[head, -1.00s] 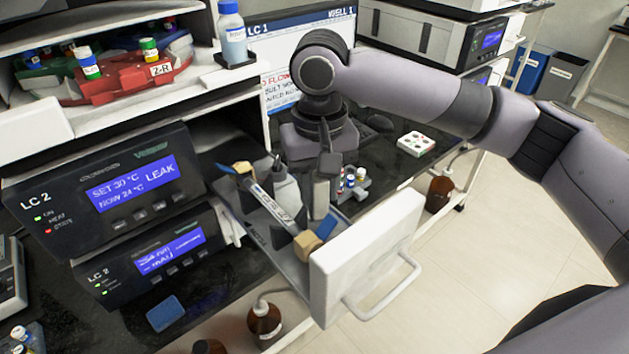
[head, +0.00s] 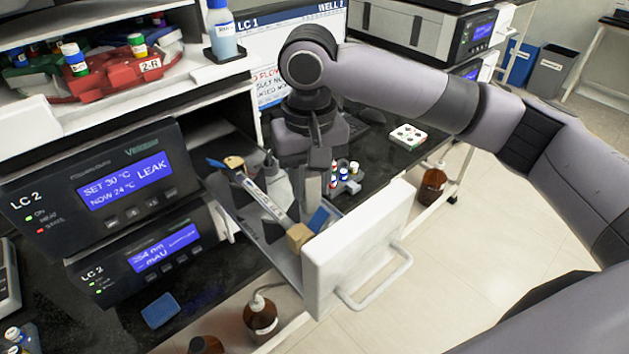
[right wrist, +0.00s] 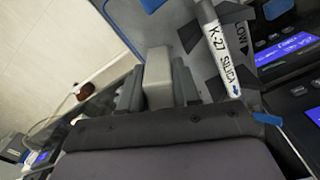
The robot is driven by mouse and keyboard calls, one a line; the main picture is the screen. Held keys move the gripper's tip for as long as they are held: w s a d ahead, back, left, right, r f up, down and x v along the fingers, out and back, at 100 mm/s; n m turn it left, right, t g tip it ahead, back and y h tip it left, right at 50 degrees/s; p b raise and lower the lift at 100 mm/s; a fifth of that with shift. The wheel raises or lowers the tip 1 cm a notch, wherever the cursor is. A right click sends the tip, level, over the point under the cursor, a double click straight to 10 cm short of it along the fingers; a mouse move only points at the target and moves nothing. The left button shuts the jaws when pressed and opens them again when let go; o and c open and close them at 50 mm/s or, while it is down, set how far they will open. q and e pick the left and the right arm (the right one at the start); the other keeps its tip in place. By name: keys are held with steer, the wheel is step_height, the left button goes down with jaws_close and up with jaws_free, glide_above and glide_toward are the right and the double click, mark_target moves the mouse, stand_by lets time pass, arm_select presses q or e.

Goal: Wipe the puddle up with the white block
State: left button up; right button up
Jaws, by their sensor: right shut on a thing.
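The white block (right wrist: 158,76) shows pale grey between my right gripper's fingers (right wrist: 158,92) in the right wrist view. In the head view my right gripper (head: 314,165) points down over the open drawer, shut on the block (head: 312,188), which stands upright among the drawer's contents. Whether the block touches the drawer floor I cannot tell. I cannot make out the puddle for certain; a glossy bluish patch (head: 205,298) lies on the dark bench below the lower LC 2 unit and may be only a screen reflection. My left gripper is out of view.
A blue pad (head: 161,310) lies on the bench. Brown bottles (head: 261,316) stand below. A vial rack (head: 346,180) is behind the drawer.

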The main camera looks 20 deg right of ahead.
steer(key=shift+w+a, duration=0.2)
steer(key=shift+w, duration=0.35)
steer(key=shift+w+a, duration=0.15)
steer(key=shift+w, duration=0.35)
steer(key=shift+s+d+r, duration=0.1)
steer(key=shift+s+d, duration=0.1)
steer(key=shift+s, duration=0.35)
steer(key=shift+s+d+r, duration=0.1)
steer(key=shift+s+d, duration=0.1)
steer(key=shift+s, duration=0.3)
steer(key=shift+s+d+f, duration=0.1)
steer(key=shift+s+d, duration=0.1)
steer(key=shift+s, duration=0.35)
steer(key=shift+s+d+f, duration=0.1)
steer(key=shift+s+d, duration=0.1)
steer(key=shift+s, duration=0.3)
steer(key=shift+w+a, duration=0.25)
steer(key=shift+w, duration=0.45)
steer(key=shift+w+a, duration=0.3)
steer(key=shift+w, duration=0.4)
steer(key=shift+w+a, duration=0.25)
steer(key=shift+w, duration=0.45)
step_height(320, 180, up, 9)
steer(key=shift+r, duration=0.15)
stand_by(0.4)
